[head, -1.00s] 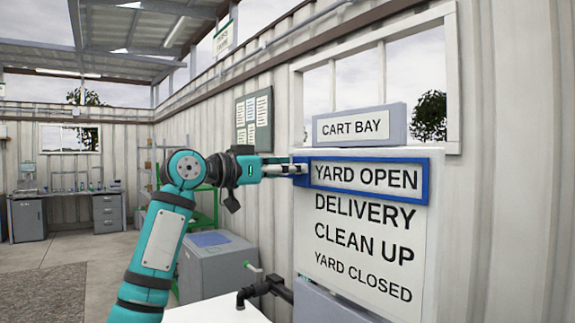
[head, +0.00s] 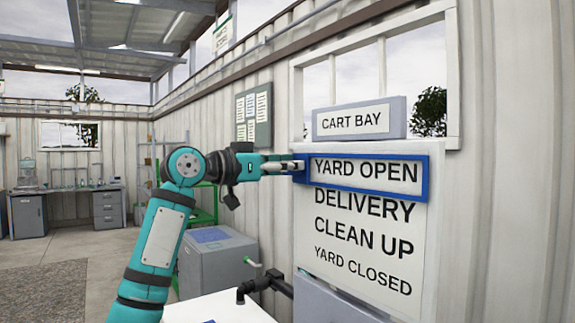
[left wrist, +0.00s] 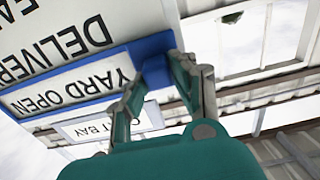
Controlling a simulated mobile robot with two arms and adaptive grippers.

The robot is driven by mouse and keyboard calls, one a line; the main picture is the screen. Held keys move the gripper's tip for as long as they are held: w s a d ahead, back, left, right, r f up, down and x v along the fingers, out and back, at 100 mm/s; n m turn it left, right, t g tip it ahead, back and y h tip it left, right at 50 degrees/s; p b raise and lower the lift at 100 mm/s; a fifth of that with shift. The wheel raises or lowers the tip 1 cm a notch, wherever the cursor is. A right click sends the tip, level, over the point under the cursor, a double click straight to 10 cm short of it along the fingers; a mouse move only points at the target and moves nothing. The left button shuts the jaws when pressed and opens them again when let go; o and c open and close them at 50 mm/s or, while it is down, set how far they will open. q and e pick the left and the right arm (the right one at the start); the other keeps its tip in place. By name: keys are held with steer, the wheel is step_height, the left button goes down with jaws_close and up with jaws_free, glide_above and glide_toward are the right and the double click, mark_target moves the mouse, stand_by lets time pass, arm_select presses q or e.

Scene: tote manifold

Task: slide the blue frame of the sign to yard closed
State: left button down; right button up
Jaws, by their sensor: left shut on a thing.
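The white sign (head: 360,235) on the wall lists YARD OPEN, DELIVERY, CLEAN UP and YARD CLOSED from top to bottom. The blue frame (head: 424,180) surrounds the top line, YARD OPEN; it also shows in the left wrist view (left wrist: 110,95). My left gripper (head: 298,167) is shut on the left end of the blue frame. In the left wrist view its fingers (left wrist: 160,85) reach to the frame's blue end block, and the sign appears upside down. My right gripper is in neither view now.
A grey cabinet (head: 217,265) and a dark pipe fitting (head: 262,285) stand below the arm. A workbench (head: 68,210) is far left.

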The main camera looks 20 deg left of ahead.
arm_select(q)
step_height(320, 180, down, 17)
steer(key=b, duration=0.9)
steer(key=c, duration=1.1)
jaws_free()
steer(key=shift+a, duration=0.1)
steer(key=v, duration=1.2)
